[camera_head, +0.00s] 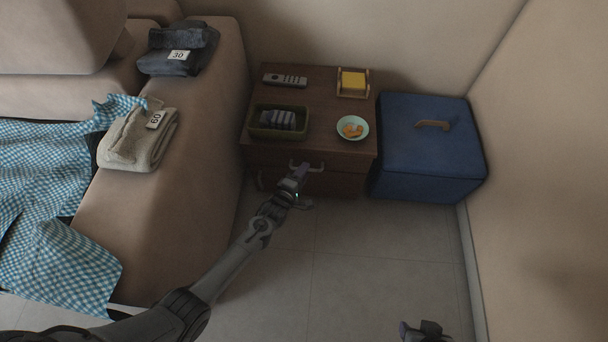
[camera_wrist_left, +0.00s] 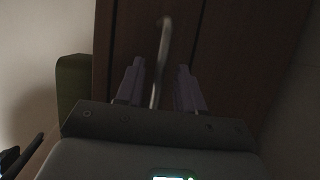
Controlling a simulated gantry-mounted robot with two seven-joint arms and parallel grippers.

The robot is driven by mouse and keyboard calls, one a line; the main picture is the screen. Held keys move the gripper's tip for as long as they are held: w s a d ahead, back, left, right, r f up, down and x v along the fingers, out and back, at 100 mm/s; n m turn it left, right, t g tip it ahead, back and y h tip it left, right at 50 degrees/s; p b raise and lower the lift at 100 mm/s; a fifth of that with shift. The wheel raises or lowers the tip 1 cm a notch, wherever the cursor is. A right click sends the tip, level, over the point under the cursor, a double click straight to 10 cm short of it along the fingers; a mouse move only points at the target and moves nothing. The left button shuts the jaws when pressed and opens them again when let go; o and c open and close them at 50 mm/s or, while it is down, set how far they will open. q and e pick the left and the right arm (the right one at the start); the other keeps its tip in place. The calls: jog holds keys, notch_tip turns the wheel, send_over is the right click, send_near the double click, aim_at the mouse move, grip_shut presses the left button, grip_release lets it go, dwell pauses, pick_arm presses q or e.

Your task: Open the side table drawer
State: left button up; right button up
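The side table (camera_head: 350,86) is dark brown wood and stands against the back wall. Its drawer front (camera_head: 333,180) faces me and looks closed, with a pale metal handle (camera_head: 307,167). My left gripper (camera_head: 299,172) is at the handle. In the left wrist view, the handle (camera_wrist_left: 161,60) runs between the two open fingers of my left gripper (camera_wrist_left: 160,85), with gaps visible on both sides. My right gripper (camera_head: 424,330) is low at the bottom edge, away from the table; its fingers are too small to read.
On the table are a remote (camera_head: 285,79), a green tray (camera_head: 262,131) with rolled items, a yellow note holder (camera_head: 353,82) and a plate (camera_head: 362,136). A blue box (camera_head: 430,160) stands right of it, a beige sofa (camera_head: 190,190) left. The tiled floor (camera_head: 370,260) in front is clear.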

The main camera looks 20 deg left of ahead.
pick_arm(q)
jog(key=shift+w, duration=0.35)
grip_shut()
